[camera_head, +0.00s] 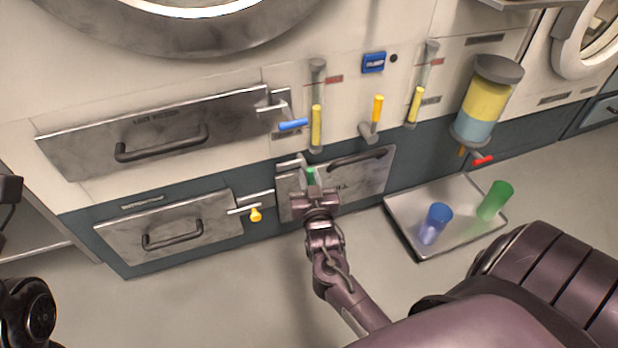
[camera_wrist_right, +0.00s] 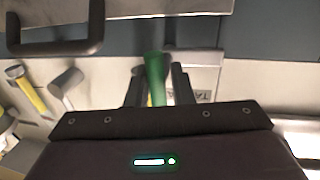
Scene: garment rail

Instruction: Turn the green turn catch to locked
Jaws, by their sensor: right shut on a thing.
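The green turn catch (camera_head: 310,175) is on the small grey metal door panel (camera_head: 365,176) low in the machine front, near the panel's left end. My right gripper (camera_head: 312,188) is at the catch and shut on its green handle. In the right wrist view the green handle (camera_wrist_right: 155,75) stands between the two dark fingers (camera_wrist_right: 157,92). The fingers hide part of the handle and its mount. My left gripper does not show clearly in any view.
A blue-handled catch (camera_head: 293,125) and a yellow-knobbed catch (camera_head: 256,215) sit on the drawers to the left. At right, a metal tray (camera_head: 420,238) on the floor holds a blue cup (camera_head: 436,222) and a green cup (camera_head: 496,200). Floor left of the tray is clear.

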